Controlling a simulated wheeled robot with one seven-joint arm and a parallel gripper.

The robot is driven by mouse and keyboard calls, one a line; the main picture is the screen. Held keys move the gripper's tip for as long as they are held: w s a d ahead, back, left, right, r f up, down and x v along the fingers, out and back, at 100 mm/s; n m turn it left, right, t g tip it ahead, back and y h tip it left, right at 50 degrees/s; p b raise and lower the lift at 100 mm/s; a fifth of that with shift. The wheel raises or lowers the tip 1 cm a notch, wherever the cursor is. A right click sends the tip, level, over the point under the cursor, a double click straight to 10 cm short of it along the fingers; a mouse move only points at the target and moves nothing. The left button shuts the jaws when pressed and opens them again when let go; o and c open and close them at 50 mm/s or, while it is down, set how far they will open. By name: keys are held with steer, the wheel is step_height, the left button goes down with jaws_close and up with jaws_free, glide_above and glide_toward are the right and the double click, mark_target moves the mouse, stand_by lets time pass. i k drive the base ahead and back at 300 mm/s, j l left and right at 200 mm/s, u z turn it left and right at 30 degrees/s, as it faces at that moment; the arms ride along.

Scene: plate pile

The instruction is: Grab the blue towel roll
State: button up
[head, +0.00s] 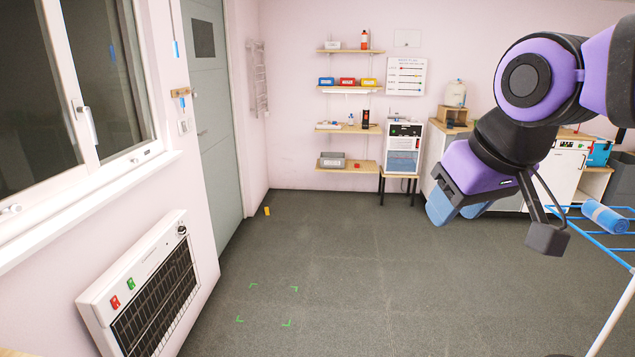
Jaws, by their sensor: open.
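The blue towel roll (605,217) lies on a blue wire rack (618,254) at the right edge of the head view. Its rolled end faces lower right, and nothing touches it from above. My gripper (457,210) hangs to the left of the roll, apart from it, below my purple and black arm. Its blue fingers point down and are open, with nothing seen between them. The far finger is partly hidden. The right part of the rack is cut off by the picture edge.
A white heater (148,290) is on the left wall by the window. Wall shelves (345,131) with small bins and a white cabinet (404,150) on a stand are at the back. A counter (552,180) runs along the back right. The grey floor (350,270) is mostly clear.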

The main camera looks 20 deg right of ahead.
mark_target(615, 224)
steer(key=i+l+z, duration=0.2)
steer(key=i+z, duration=0.65)
steer(key=i, duration=0.15)
steer(key=i+j+z, duration=0.2)
steer(key=i+z, duration=0.25)
steer(key=i+l+z, duration=0.1)
steer(key=i+z, duration=0.2)
steer(key=z, duration=0.15)
steer(key=i+z, duration=0.3)
steer(key=z, duration=0.15)
steer(key=i+j+z, duration=0.2)
steer(key=z, duration=0.2)
steer(key=i+j+z, duration=0.3)
steer(key=z, duration=0.15)
steer(key=i, duration=0.1)
